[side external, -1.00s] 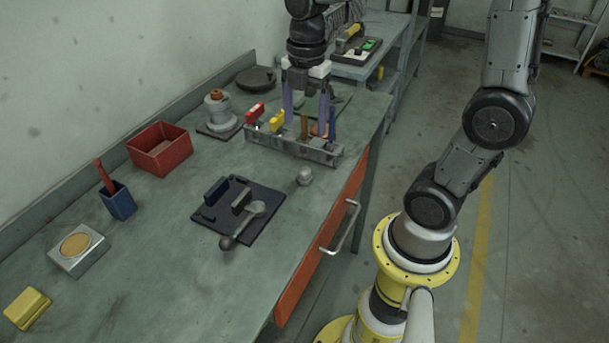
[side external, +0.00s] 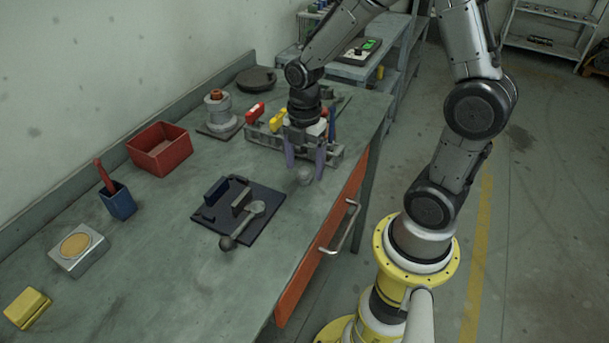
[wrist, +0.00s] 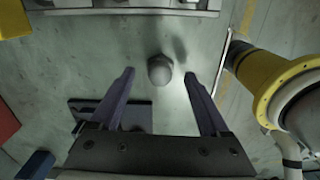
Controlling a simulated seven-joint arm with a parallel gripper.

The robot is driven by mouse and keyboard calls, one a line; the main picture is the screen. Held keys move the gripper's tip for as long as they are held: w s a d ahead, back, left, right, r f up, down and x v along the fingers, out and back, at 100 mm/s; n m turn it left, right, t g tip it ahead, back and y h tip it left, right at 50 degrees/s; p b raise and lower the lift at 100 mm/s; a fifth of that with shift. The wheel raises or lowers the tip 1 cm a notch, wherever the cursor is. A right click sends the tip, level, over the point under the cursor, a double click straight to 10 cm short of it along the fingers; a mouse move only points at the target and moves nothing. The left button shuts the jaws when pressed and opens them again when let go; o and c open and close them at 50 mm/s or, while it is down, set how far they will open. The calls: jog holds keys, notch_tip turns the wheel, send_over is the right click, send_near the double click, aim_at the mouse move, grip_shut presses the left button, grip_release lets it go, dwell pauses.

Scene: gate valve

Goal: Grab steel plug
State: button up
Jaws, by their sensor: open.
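The steel plug (side external: 304,175) is a small grey rounded piece on the bench near its front edge. In the wrist view the steel plug (wrist: 160,70) lies just beyond the fingertips, about midway between them. My gripper (side external: 306,168) points down over the plug, its two purple fingers apart on either side of it in the side view. In the wrist view my gripper (wrist: 160,75) is open with nothing between its fingers. The exact height of the fingertips above the bench is hard to tell.
A grey tool rack (side external: 262,137) with coloured handles stands just behind my gripper. A dark mat (side external: 262,215) with a spoon-like tool (side external: 243,226) lies to the left. A drawer handle (side external: 341,232) sticks out at the bench front. A red bin (side external: 160,150) stands further left.

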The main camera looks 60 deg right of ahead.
notch_tip(320, 180, down, 2)
jog(key=shift+f, duration=0.1)
grip_shut()
dwell(0.5)
